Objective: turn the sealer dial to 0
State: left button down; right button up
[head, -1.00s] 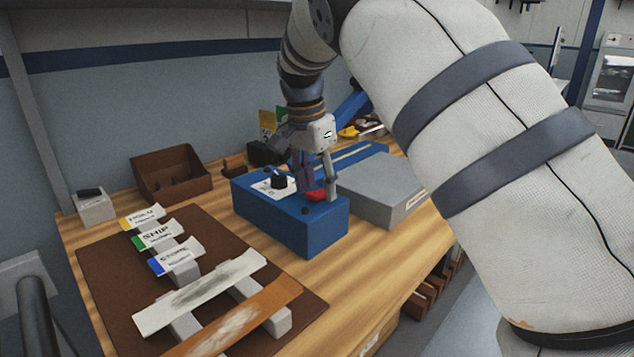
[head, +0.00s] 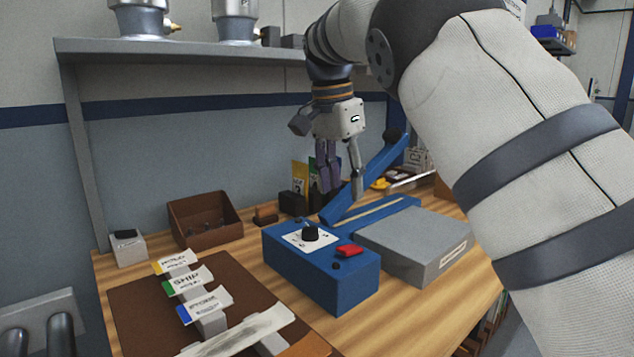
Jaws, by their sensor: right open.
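The sealer (head: 322,281) is a blue box on the wooden bench. Its black dial (head: 310,234) sits on a white plate on top, with small marks around it that I cannot read. A red switch (head: 349,250) and a small black knob lie to the right of the dial. The sealer's blue arm (head: 372,178) is raised behind. My right gripper (head: 343,196) is open and empty, pointing down, above and behind the dial and red switch, touching neither. My left gripper is not in view.
A grey block (head: 415,243) stands right of the sealer. A brown mat (head: 140,305) at the left holds labelled tags and strips. A brown bin (head: 205,219) stands behind it. A shelf (head: 180,48) runs above the bench.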

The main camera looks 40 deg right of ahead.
aim_at(310, 234)
jog(key=k, duration=1)
